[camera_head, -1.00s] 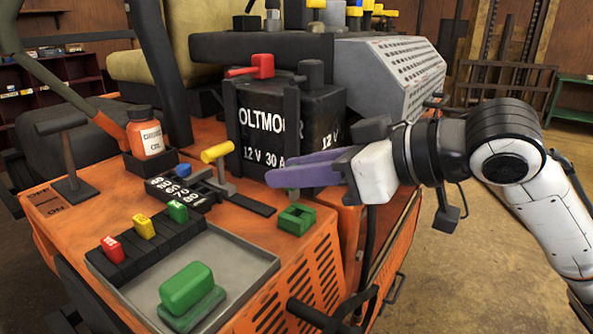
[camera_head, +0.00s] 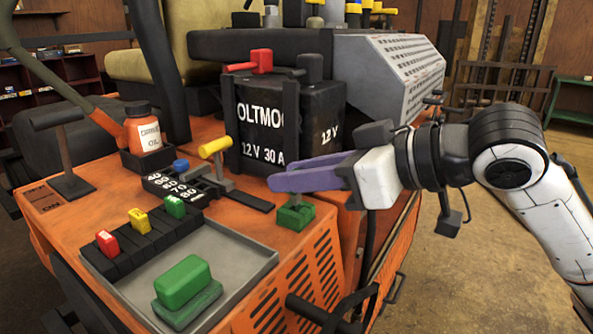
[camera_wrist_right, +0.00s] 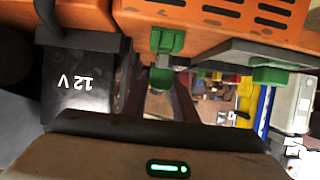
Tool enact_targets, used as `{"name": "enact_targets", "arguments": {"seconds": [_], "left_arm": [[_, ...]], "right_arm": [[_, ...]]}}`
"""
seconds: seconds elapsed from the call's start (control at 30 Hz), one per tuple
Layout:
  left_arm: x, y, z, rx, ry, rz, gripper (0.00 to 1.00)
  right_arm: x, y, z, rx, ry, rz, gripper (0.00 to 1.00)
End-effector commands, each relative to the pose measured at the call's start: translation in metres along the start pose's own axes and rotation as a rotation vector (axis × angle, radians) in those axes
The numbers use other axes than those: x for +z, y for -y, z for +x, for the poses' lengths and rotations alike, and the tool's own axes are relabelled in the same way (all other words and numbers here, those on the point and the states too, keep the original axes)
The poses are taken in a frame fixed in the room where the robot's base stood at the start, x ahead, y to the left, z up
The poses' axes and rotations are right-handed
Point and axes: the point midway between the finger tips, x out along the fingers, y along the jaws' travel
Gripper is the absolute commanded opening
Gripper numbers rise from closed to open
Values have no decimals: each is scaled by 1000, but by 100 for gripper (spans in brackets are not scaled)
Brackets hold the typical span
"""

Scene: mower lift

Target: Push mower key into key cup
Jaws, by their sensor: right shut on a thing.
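The mower key (camera_wrist_right: 161,78) shows in the right wrist view as a green handle with a grey stem. My right gripper (camera_head: 277,181), with purple fingers, is shut on the handle. The green key cup (camera_head: 294,217) stands on the orange deck, just below the fingertips. The cup also shows in the right wrist view (camera_wrist_right: 167,41), where the stem meets it. In the head view a short dark stem runs between fingers and cup; the fingers hide the handle. How deep the stem sits I cannot tell. My left gripper is not in view.
A black battery (camera_head: 285,125) stands close behind the fingers. A yellow-handled lever (camera_head: 214,147) is to their left. A grey tray (camera_head: 235,255) with a green block (camera_head: 183,281) lies in front. Several coloured switches (camera_head: 139,220) and an oil bottle (camera_head: 143,129) are farther left.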

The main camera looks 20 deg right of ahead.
Motion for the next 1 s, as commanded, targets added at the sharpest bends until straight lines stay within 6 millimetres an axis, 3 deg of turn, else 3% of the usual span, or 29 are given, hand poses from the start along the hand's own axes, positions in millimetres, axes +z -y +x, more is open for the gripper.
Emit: {"name": "enact_targets", "arguments": {"seconds": [1.0], "left_arm": [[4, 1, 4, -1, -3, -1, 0]], "right_arm": [[12, 0, 5, -2, 0, 0, 5]]}}
